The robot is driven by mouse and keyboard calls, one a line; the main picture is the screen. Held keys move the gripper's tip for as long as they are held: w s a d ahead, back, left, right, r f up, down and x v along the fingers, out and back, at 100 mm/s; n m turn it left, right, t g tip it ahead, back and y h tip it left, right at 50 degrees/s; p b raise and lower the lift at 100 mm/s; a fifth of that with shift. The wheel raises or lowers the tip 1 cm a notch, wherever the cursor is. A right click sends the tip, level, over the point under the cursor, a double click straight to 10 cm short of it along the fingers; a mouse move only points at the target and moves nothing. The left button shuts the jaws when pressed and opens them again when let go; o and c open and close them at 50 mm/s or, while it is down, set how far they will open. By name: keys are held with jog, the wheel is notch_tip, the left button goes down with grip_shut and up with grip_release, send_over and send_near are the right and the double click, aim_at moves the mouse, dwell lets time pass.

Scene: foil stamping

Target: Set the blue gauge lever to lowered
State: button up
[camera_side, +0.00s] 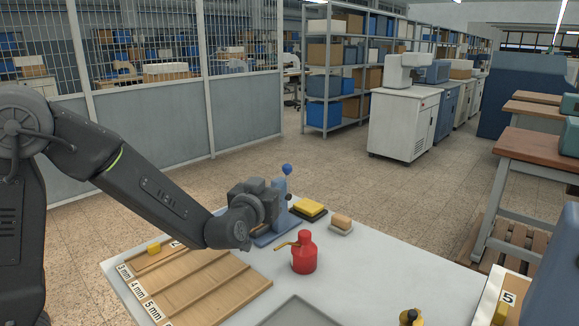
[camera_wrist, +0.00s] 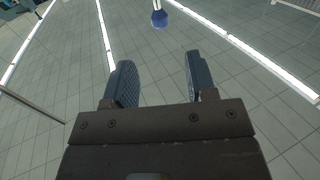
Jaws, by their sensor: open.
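The blue gauge (camera_side: 266,238) stands on the pale bench in the side view, its body partly hidden behind my wrist. Its lever ends in a blue ball knob (camera_side: 287,169), which shows raised above the stand. The knob also shows in the wrist view (camera_wrist: 159,18), at the top edge, beyond and between my fingertips. My gripper (camera_side: 279,186) is beside the gauge, just below the knob in the side picture. In the wrist view my gripper (camera_wrist: 158,60) has its two fingers apart with nothing between them. I cannot tell whether it touches the gauge.
A red oil can (camera_side: 304,254) with a brass spout stands in front of the gauge. A yellow-topped black pad (camera_side: 308,209) and a tan block on a white dish (camera_side: 341,224) lie to its right. A wooden rack (camera_side: 205,287) with thickness labels lies at the front left.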

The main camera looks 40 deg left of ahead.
jog(key=x, duration=1.3)
jog(key=shift+w, duration=0.25)
grip_shut()
